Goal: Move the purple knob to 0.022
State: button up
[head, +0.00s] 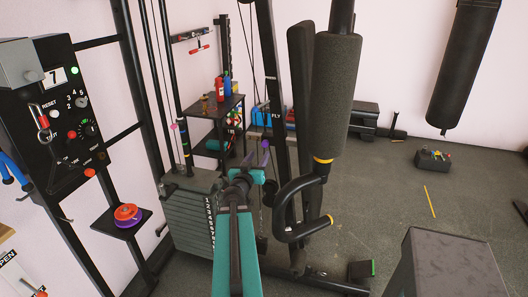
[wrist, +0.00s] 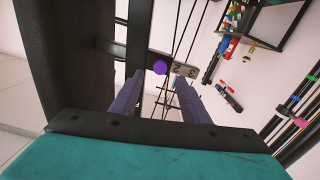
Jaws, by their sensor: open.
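The purple knob (wrist: 160,67) is a small round ball in the wrist view, beside a pale number plate (wrist: 185,69) on a dark frame bar. Only part of its scale shows, with digits such as 3 and 2. My gripper (wrist: 159,78) is open, its two purple fingers pointing toward the knob, which appears between and just beyond the fingertips. Whether they touch it I cannot tell. In the head view my gripper (head: 265,152) reaches in front of the dark upright of the machine, and I cannot make out the knob there.
A padded lever (head: 338,95) with a bent handle hangs close to the right of my arm. A weight stack (head: 192,215) stands to the left. A black shelf (head: 215,106) with bottles is behind. A control panel (head: 55,110) is at far left. Floor at right is mostly open.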

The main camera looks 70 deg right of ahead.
aim_at(265, 145)
jog(key=shift+f, duration=0.1)
jog(key=shift+w+d+b, duration=0.15)
jog(key=shift+d+b, duration=0.65)
jog(key=shift+d, duration=1.3)
jog(key=shift+w+d+b, duration=0.1)
jog(key=shift+d+b, duration=0.65)
jog(key=shift+d, duration=1.35)
grip_shut()
